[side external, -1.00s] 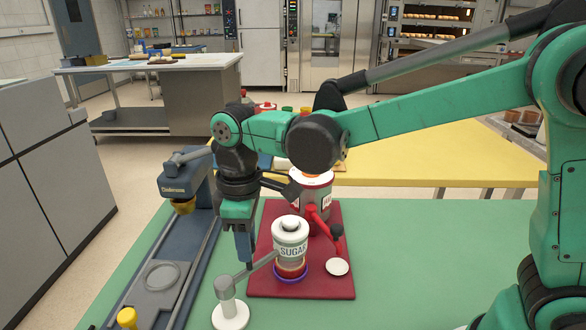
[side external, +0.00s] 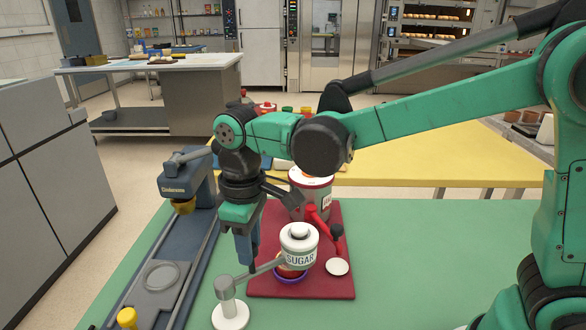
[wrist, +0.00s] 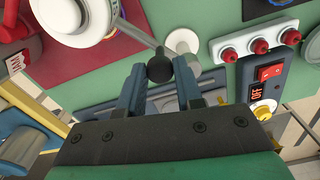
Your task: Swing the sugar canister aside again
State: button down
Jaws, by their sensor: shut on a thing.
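The white sugar canister (side external: 299,242), labelled SUGAR, sits at the end of a grey swing arm (side external: 262,270) that runs to a white-based post (side external: 230,314). In the wrist view, the canister (wrist: 80,18) is cut off by the top edge. A purple-rimmed bowl (side external: 291,280) with orange-red contents shows partly under the canister. My gripper (side external: 251,266) is down beside the swing arm, between post and canister. In the wrist view, its two fingers close on a black round knob (wrist: 160,68); the knob is hidden in the side view.
A red board (side external: 330,287) lies under the bowl, with a red-labelled jar (side external: 311,190), a red-handled tool (side external: 321,221) and a white disc (side external: 337,267). A blue rail unit (side external: 190,262) runs along the left. The green table is clear at front right.

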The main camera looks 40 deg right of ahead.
jog(key=shift+s+a+m, duration=0.4)
jog(key=shift+s+m, duration=0.15)
jog(key=shift+m, duration=1.2)
jog(key=shift+s+a+m, duration=0.35)
jog(key=shift+s+m, duration=0.15)
jog(key=shift+m, duration=1.2)
jog(key=shift+s+a+m, duration=0.4)
jog(key=shift+s+m, duration=0.15)
jog(key=shift+m, duration=1.2)
jog(key=c, duration=0.6)
grip_release()
notch_tip(320, 180, up, 6)
jog(key=shift+f, duration=0.2)
jog(key=shift+d, duration=0.1)
